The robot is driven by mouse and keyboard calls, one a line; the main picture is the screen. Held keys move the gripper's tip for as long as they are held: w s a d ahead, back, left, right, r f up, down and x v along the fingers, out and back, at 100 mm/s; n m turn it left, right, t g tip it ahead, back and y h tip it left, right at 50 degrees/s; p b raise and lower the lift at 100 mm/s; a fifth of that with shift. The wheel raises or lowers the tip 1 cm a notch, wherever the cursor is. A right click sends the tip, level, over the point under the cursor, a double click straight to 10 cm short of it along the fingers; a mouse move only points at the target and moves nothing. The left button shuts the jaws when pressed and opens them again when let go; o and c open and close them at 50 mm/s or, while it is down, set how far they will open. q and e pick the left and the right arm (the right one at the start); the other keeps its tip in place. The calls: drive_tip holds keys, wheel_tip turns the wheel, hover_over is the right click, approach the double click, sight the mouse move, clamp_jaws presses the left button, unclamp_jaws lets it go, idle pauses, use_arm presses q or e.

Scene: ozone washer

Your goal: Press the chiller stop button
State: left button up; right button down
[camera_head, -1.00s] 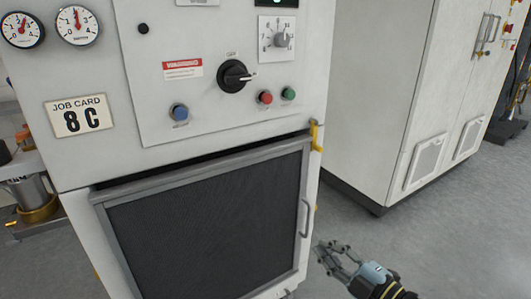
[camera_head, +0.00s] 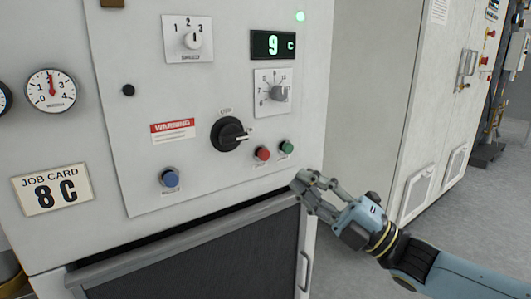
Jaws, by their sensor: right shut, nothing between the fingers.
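The chiller's control panel (camera_head: 150,120) fills the left and middle of the head view. A red button (camera_head: 262,154) sits low on the panel, with a green button (camera_head: 287,147) just right of it. A blue button (camera_head: 171,178) is farther left. My right gripper (camera_head: 301,183) is shut and empty, its fingertips below and right of the red and green buttons, apart from both in the picture. How far it is from the panel face is hard to tell. My left gripper is not in view.
A black rotary switch (camera_head: 230,134) is left of the red button. Above are a temperature dial (camera_head: 278,93), a green display (camera_head: 273,44) reading 9 C and a speed knob (camera_head: 192,40). A dark grille (camera_head: 200,262) lies below. A grey cabinet (camera_head: 400,110) stands at right.

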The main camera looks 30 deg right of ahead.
sight(264, 155)
drive_tip(key=w+b, duration=0.5)
drive_tip(key=w, duration=0.4)
drive_tip(key=shift+a, duration=0.35)
idle(1.2)
drive_tip(key=shift+w, duration=0.4)
drive_tip(key=shift+w+b, duration=0.4)
drive_tip(key=shift+b, duration=0.05)
idle(0.5)
drive_tip(key=shift+s, duration=0.15)
idle(0.3)
drive_tip(key=shift+s+p, duration=0.45)
drive_tip(key=shift+s, duration=0.25)
